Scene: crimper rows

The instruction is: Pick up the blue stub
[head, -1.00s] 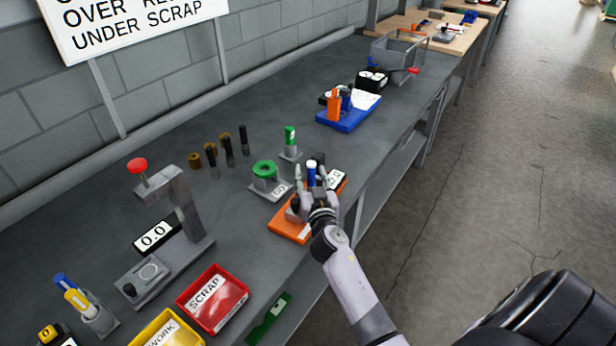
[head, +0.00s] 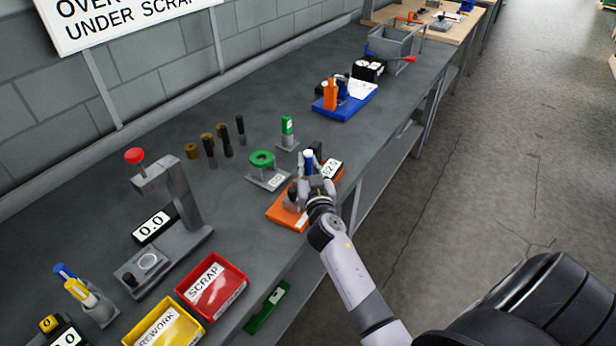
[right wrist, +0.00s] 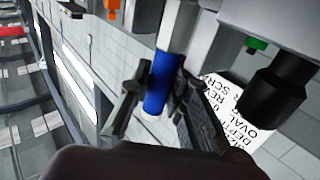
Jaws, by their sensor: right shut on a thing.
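The blue stub (head: 308,164) stands upright above the orange-based fixture (head: 290,214) on the bench, with a white end on top. In the right wrist view, the blue stub (right wrist: 162,82) sits between both fingers, and its other end meets a pale grey part. My right gripper (head: 309,181) is shut on the stub; its fingers also show in the right wrist view (right wrist: 158,92). Whether the stub's lower end is still seated is hidden. My left gripper is not in view.
A dark post (head: 317,150) and a label plate (head: 331,168) are close beside the stub. A green ring on a stand (head: 261,159) and a green-topped block (head: 287,127) stand behind left. A blue-based fixture (head: 345,107) is farther back. Red (head: 236,292) and yellow bins are in front left.

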